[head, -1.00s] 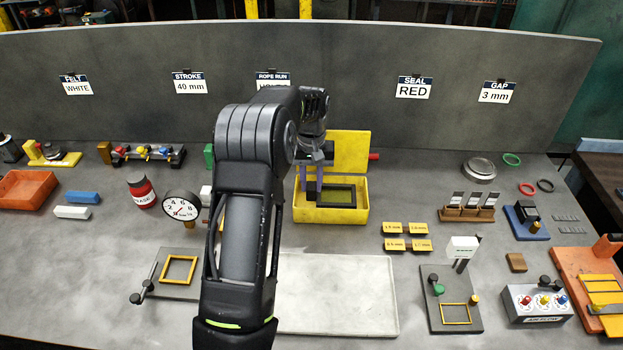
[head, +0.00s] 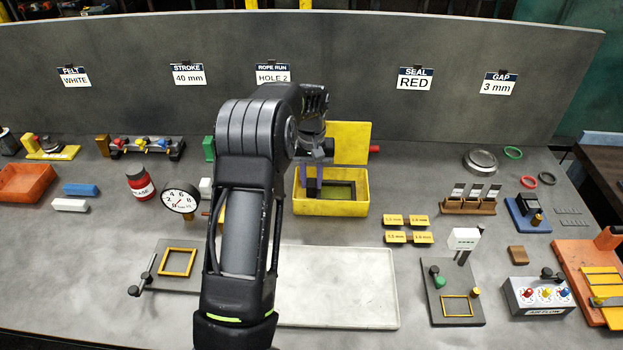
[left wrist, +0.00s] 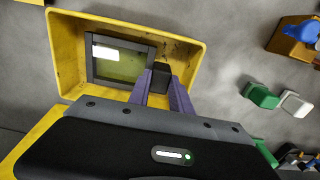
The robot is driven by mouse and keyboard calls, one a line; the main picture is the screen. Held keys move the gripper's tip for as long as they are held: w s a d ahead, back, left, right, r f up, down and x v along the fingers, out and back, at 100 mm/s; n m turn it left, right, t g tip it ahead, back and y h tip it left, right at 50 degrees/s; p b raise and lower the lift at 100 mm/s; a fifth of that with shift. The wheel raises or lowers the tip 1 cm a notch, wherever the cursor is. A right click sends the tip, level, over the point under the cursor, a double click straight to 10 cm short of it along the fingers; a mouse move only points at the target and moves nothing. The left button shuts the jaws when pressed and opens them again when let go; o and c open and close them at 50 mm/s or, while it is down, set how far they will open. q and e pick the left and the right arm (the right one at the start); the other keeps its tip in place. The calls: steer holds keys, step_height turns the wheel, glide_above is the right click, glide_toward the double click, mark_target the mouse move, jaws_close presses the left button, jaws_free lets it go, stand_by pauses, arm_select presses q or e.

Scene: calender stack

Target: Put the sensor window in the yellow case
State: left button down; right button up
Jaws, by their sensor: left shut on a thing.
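The yellow case (head: 331,208) stands open behind the white mat, its lid (head: 350,143) raised at the back. The sensor window (head: 344,191), a dark frame with a greenish pane, is inside the case walls. It also shows in the left wrist view (left wrist: 120,60), lying roughly flat within the case. My left gripper (head: 314,194) reaches down into the case, its purple fingers (left wrist: 161,88) shut on the dark block at the window's edge. I cannot tell whether the window touches the case floor. My right gripper is not in view.
The white mat (head: 338,290) in front is bare. Yellow gauge blocks (head: 407,228) sit right of the case. A dial gauge (head: 180,198) and a red jar (head: 140,184) stand to the left. A tall grey board (head: 340,90) closes off the back.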

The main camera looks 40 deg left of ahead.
arm_select(q)
steer(key=shift+f, duration=0.4)
steer(key=c, duration=1.1)
jaws_free()
step_height(320, 180, up, 7)
steer(key=p, duration=0.4)
steer(key=shift+r, duration=0.45)
steer(key=shift+f, duration=0.1)
